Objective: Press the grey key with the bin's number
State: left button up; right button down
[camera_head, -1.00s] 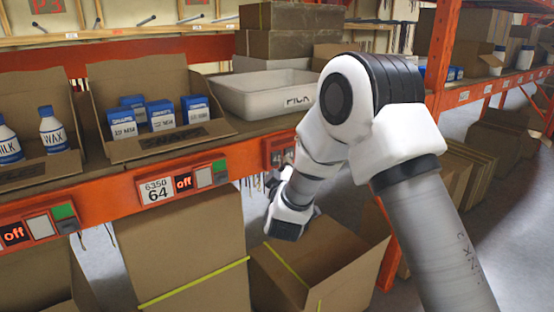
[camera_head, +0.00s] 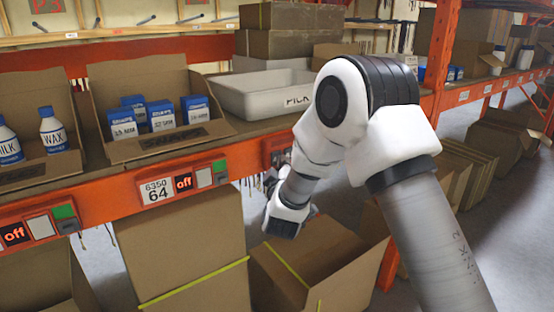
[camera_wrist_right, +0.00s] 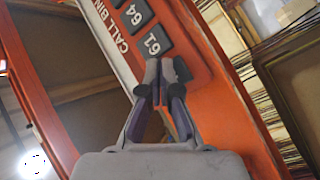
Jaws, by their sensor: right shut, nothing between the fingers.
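The right wrist view shows an orange key panel (camera_wrist_right: 208,70) lettered "CALL BIN". It has a dark grey key 64 (camera_wrist_right: 136,14) and a dark grey key 61 (camera_wrist_right: 156,41). My right gripper (camera_wrist_right: 166,72) is shut and empty, with its fingertips just below key 61 in the picture. I cannot tell whether they touch the panel. In the head view my right gripper (camera_head: 272,186) is by the shelf's front beam, partly hidden by my arm. A label (camera_head: 157,191) there reads 6350 64. My left gripper is out of view.
The orange beam (camera_head: 110,202) also carries displays reading "off" (camera_head: 183,182). Above it are a box of blue-and-white cartons (camera_head: 160,117), a white tub (camera_head: 262,95) and bottles (camera_head: 52,130). Open cardboard boxes (camera_head: 330,255) stand below my right arm.

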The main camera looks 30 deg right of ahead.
jog(key=shift+w, duration=0.4)
dwell(0.5)
jog(key=shift+s, duration=0.85)
jog(key=shift+s+d, duration=0.15)
jog(key=shift+s, duration=1.1)
jog(key=shift+s+d, duration=0.1)
jog(key=shift+s, duration=1.15)
